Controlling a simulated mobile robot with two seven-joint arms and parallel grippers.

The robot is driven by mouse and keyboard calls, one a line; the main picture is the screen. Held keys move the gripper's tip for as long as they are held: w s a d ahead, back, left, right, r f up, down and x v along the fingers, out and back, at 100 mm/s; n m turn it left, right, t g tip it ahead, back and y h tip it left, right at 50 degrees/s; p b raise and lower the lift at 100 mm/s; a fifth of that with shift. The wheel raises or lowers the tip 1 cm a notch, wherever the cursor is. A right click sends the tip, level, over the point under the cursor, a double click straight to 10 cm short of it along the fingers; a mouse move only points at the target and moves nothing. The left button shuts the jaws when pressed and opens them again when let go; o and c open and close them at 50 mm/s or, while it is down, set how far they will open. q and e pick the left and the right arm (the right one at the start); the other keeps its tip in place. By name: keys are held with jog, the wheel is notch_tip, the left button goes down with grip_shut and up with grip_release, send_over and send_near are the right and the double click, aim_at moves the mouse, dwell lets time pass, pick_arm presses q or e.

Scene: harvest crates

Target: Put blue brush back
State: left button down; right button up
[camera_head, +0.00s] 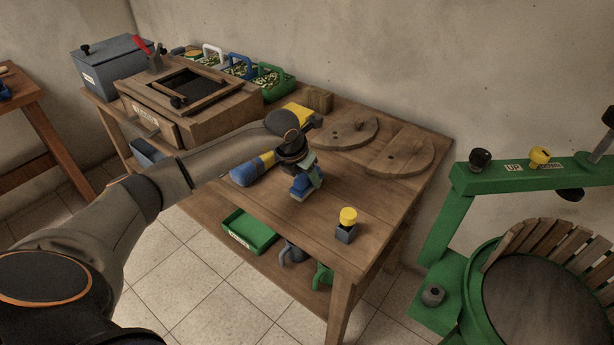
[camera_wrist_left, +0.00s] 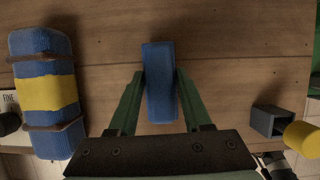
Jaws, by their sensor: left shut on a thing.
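My left gripper (camera_head: 308,178) is shut on the blue brush (camera_head: 301,187) over the front part of the wooden workbench (camera_head: 325,222). In the left wrist view the brush (camera_wrist_left: 158,62) is a plain blue block standing lengthwise between the two green fingers of the gripper (camera_wrist_left: 159,88). I cannot tell whether its underside touches the bench top. The gripper hides part of the brush in the head view. My right gripper is not in view.
A blue-and-yellow roll (camera_head: 246,173) lies left of the brush. A small dark box (camera_head: 346,233) and yellow knob (camera_head: 348,215) stand near the front corner. A wooden crate (camera_head: 205,118) stands left. A green press (camera_head: 440,230) is right.

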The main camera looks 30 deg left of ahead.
pick_arm(q)
jog(key=c, duration=0.8)
grip_release()
jog(key=shift+f, duration=0.1)
jog(key=o, duration=0.5)
jog(key=shift+c, duration=0.2)
jog(key=v, duration=1.2)
jog(key=shift+s+a, duration=0.2)
jog(key=shift+a, duration=0.15)
